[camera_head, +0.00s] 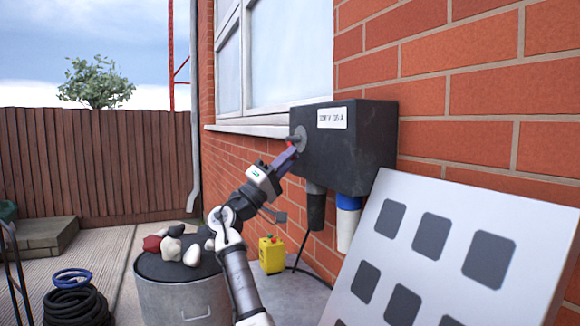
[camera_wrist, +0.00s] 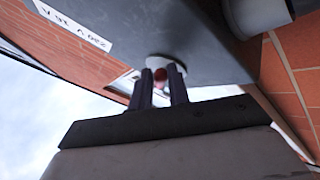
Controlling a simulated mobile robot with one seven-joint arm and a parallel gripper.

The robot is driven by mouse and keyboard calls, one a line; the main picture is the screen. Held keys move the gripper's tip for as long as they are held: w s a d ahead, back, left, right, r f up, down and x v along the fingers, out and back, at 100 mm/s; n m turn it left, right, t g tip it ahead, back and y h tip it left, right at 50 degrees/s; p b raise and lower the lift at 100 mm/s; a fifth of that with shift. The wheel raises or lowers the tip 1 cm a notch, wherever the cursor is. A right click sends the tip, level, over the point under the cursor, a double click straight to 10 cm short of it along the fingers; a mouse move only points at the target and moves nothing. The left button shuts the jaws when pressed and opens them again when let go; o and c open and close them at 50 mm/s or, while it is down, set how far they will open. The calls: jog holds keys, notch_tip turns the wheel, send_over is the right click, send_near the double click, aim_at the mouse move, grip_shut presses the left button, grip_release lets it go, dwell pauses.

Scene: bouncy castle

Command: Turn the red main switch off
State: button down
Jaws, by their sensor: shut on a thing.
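The red main switch (camera_head: 291,144) is on the left side of a dark wall box (camera_head: 365,145) with a white label. A round grey plate (camera_head: 300,138) lies behind it. My gripper (camera_head: 288,152) reaches up from below left, and its fingers are shut on the switch. In the wrist view, a bit of the red switch (camera_wrist: 160,75) shows between the two dark fingers (camera_wrist: 162,82), in front of the pale round plate (camera_wrist: 166,62). The fingers hide most of the switch, so its turned position cannot be told.
A dark plug (camera_head: 316,208) and a blue-and-white plug (camera_head: 347,222) hang under the box. A white board with dark squares (camera_head: 455,250) leans at the right. A metal bin with stones (camera_head: 180,290) and a yellow box (camera_head: 271,255) stand below.

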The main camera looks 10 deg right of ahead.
jog(key=m+g+p, duration=0.2)
jog(key=m, duration=0.1)
jog(key=w+m+g+p, duration=0.1)
jog(key=m+g+p, duration=0.1)
jog(key=p, duration=0.1)
jog(key=w+m+g+p, duration=0.1)
jog(key=m+g+p, duration=0.1)
jog(key=m+g, duration=0.1)
jog(key=shift+a+r+m+h+p, duration=0.15)
jog(key=shift+a+m+h+p, duration=0.15)
jog(key=shift+h+p, duration=0.1)
jog(key=shift+w+m+g+p, duration=0.1)
jog(key=shift+m+g+p, duration=0.45)
jog(key=shift+p, duration=0.3)
jog(key=shift+w+f+m+g+p, duration=0.2)
jog(key=shift+m+g+p, duration=0.55)
jog(key=shift+p, duration=0.7)
jog(key=c, duration=1.3)
grip_release()
jog(key=shift+y, duration=0.3)
jog(key=shift+c, duration=0.2)
jog(key=shift+f, duration=0.15)
jog(key=shift+s+d+f+b, duration=0.1)
jog(key=shift+f+b, duration=0.05)
jog(key=shift+b, duration=0.2)
jog(key=shift+f+b, duration=0.1)
jog(key=shift+b, duration=0.2)
